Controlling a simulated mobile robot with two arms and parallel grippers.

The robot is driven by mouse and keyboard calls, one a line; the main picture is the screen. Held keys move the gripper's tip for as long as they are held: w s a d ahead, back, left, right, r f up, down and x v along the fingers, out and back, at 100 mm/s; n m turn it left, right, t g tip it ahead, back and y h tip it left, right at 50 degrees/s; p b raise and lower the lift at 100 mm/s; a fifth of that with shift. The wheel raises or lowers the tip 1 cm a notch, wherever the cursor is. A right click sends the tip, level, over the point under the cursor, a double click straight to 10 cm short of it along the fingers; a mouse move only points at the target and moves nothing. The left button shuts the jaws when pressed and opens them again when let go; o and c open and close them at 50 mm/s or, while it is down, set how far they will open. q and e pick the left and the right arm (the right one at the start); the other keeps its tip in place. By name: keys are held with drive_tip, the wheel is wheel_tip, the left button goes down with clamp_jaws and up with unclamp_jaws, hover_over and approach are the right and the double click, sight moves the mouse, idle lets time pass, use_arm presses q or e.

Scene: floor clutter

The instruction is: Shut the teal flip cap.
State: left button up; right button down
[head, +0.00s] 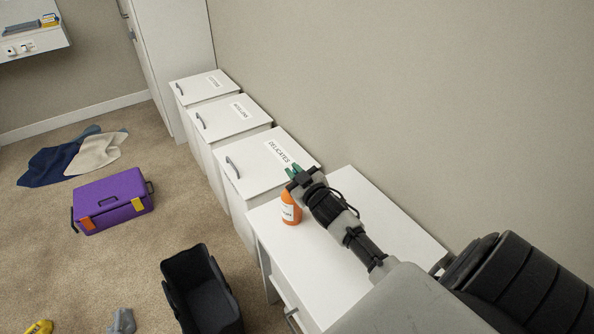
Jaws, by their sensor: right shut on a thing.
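An orange bottle (291,210) with a white label stands on the white cabinet top near its left edge. Teal parts that look like its flip cap (295,169) show above it, at the tip of my right gripper (293,174). My right gripper reaches in from the lower right over the cabinet and is shut on the cap. It hides the bottle's top and the hinge, so I cannot tell how far the cap stands open. My left gripper is not in view.
White bins, one labelled DELICATES (262,158), stand in a row along the wall. The white cabinet top (350,225) is otherwise clear. On the carpet are a purple cooler box (112,203), a black open bin (206,300), and clothes (55,165).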

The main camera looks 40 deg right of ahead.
drive_tip(key=shift+a+n, duration=0.2)
drive_tip(key=shift+n, duration=0.2)
drive_tip(key=c, duration=1.3)
unclamp_jaws()
drive_tip(key=shift+f, duration=0.1)
drive_tip(key=shift+s+a, duration=0.1)
drive_tip(key=shift+s, duration=0.25)
drive_tip(key=s, duration=0.6)
drive_tip(key=s+a+b, duration=0.1)
drive_tip(key=s, duration=0.3)
